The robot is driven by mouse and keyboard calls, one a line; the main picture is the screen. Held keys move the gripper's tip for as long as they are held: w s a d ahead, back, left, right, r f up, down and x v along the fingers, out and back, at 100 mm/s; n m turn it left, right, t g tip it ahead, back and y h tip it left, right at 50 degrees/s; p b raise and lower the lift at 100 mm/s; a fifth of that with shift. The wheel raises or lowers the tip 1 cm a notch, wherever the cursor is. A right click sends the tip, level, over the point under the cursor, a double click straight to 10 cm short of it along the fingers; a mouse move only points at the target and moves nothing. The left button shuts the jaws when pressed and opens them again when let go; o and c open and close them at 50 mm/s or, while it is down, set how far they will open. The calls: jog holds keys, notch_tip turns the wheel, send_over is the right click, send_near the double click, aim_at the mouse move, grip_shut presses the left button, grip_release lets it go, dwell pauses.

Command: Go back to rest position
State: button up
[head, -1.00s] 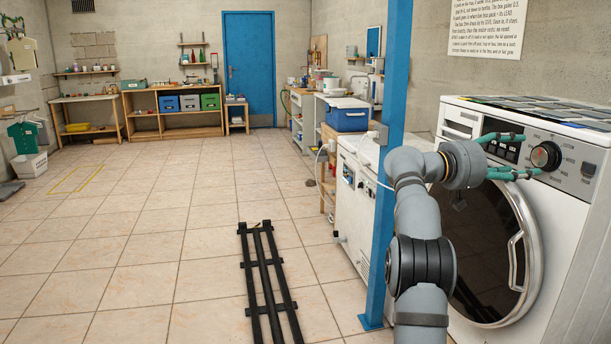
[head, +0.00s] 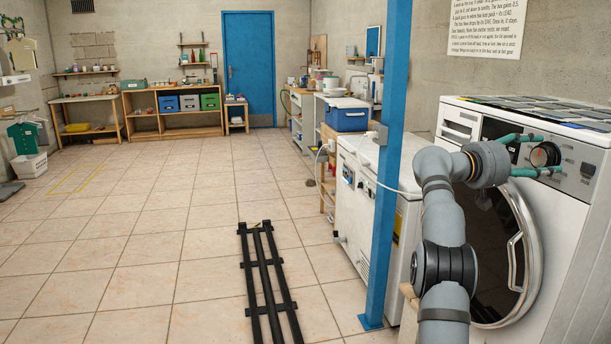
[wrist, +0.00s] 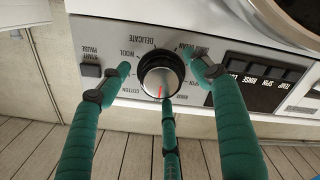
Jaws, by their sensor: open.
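My gripper (head: 548,154) has green fingers and is open in front of the washing machine's control panel. In the head view, one finger lies above the round dial (head: 541,155) and another below it. In the wrist view, the fingertips (wrist: 163,77) are spread around the silver and black dial (wrist: 160,74), one on each side and one below. Its red mark points down in that view. I cannot tell whether any finger touches the dial. The white washing machine (head: 570,220) stands at the right, its round dark door shut.
A blue post (head: 385,190) stands left of my arm. A white appliance (head: 365,220) is behind it, with a blue box (head: 346,117) beyond. A black rail (head: 266,285) lies on the tiled floor. The floor at left is mostly clear.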

jog(key=n, duration=0.2)
jog(key=n+p, duration=0.1)
jog(key=shift+a+r, duration=0.25)
jog(key=shift+r, duration=0.1)
jog(key=shift+r+n+p, duration=0.1)
jog(key=shift+n+p, duration=0.35)
jog(key=shift+n, duration=0.55)
jog(key=n+p, duration=0.1)
jog(key=n, duration=0.1)
jog(key=n+p, duration=0.1)
jog(key=n, duration=0.1)
jog(key=n+p, duration=0.2)
jog(key=shift+r, duration=0.25)
jog(key=n+p, duration=0.2)
jog(key=n, duration=0.1)
jog(key=shift+p, duration=0.3)
jog(key=n+p, duration=0.3)
jog(key=p, duration=0.1)
jog(key=shift+n, duration=0.4)
jog(key=n+p, duration=0.2)
jog(key=p, duration=0.1)
jog(key=shift+f+n, duration=0.15)
jog(key=shift+n, duration=0.15)
jog(key=shift+f+n+p, duration=0.2)
jog(key=shift+n+p, duration=0.2)
jog(key=shift+w, duration=0.1)
